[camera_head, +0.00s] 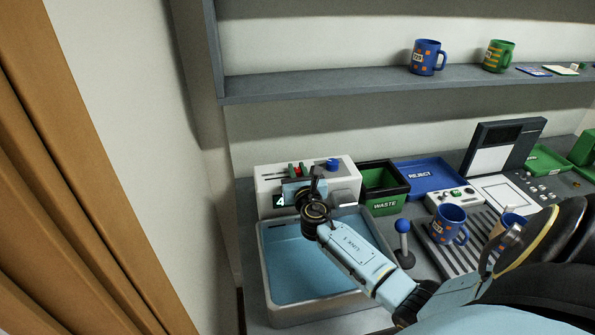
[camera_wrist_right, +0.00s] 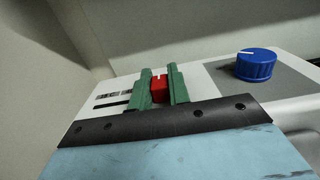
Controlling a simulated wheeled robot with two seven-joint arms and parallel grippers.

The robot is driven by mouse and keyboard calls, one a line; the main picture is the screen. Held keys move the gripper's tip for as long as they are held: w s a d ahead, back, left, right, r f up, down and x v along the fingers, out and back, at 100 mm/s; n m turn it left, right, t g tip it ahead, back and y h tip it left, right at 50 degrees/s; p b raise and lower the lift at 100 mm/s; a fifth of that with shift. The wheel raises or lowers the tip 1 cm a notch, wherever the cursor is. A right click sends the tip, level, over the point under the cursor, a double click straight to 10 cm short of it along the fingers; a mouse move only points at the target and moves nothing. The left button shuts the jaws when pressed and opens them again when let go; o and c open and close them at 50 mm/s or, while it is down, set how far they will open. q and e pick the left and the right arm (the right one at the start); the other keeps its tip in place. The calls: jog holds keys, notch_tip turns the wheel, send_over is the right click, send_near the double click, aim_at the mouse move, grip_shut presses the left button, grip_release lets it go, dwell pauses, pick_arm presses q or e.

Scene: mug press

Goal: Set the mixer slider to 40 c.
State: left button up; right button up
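The white mixer box (camera_head: 264,183) stands behind the blue basin at the left end of the counter. A blue knob (camera_head: 333,164) is on its top, also seen in the right wrist view (camera_wrist_right: 256,65). My right gripper (camera_head: 298,170) is over the top of the box. In the right wrist view its two green fingers stand on either side of the red slider knob (camera_wrist_right: 160,90), apparently touching it. Slot marks (camera_wrist_right: 112,99) show left of the fingers. The dark display (camera_head: 279,200) on the front shows a 4; the rest is hidden by my arm. My left gripper is not in view.
The basin (camera_head: 262,265) lies below my right arm. A green WASTE bin (camera_head: 384,205) and a blue REJECT tray (camera_head: 440,187) are to the right. A blue-topped lever (camera_head: 403,226) and a blue mug (camera_head: 449,222) stand nearer. A shelf (camera_head: 310,88) runs above.

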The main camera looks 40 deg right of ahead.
aim_at(284, 175)
grip_shut()
jog(key=shift+a, duration=0.1)
jog(key=w+a, duration=0.2)
jog(key=a, duration=0.1)
jog(key=shift+a, duration=0.25)
jog(key=o, duration=0.7)
grip_release()
jog(key=shift+s, duration=0.2)
jog(key=shift+s+a, duration=0.2)
jog(key=shift+s, duration=0.15)
jog(key=v, duration=1.2)
jog(key=shift+s+a, duration=0.1)
jog(key=shift+s, duration=0.05)
